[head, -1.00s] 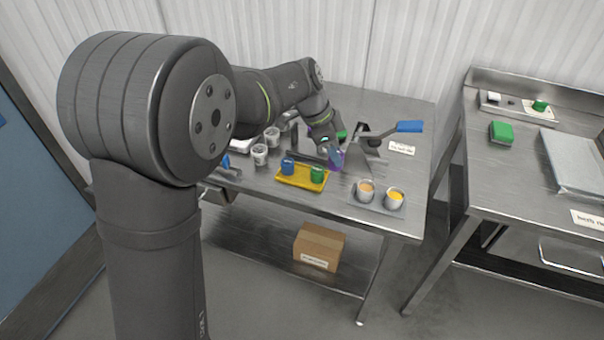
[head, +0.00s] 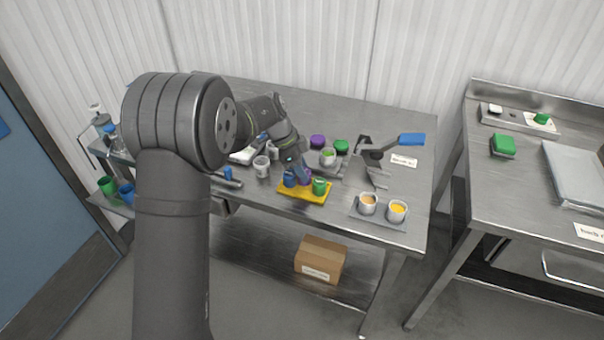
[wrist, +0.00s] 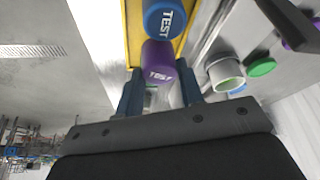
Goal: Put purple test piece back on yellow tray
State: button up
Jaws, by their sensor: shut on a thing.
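My gripper (wrist: 160,84) is shut on the purple test piece (wrist: 158,62), which has TEST printed on it, in the wrist view. In the head view the purple piece (head: 305,176) shows partly behind my gripper (head: 301,172), over the yellow tray (head: 305,197). The blue test piece (head: 289,181) is on the tray to its left and the green one (head: 320,187) to its right. In the wrist view the blue piece (wrist: 165,18) is close to the purple one, and the tray's yellow rim (wrist: 132,30) shows. I cannot tell whether the purple piece touches the tray.
A cup with green contents (head: 328,157) stands behind the tray, with purple (head: 318,141) and green (head: 341,146) lids beyond. A grey press with a blue handle (head: 410,139) stands to the right. Two filled cups (head: 367,203) stand at the front right. A white cup (head: 262,166) is left.

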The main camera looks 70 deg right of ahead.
jog(key=shift+f, duration=1.1)
jog(key=shift+f, duration=0.2)
jog(key=o, duration=1.1)
jog(key=shift+c, duration=0.2)
jog(key=shift+r, duration=0.1)
jog(key=v, duration=1.2)
jog(key=shift+r, duration=0.1)
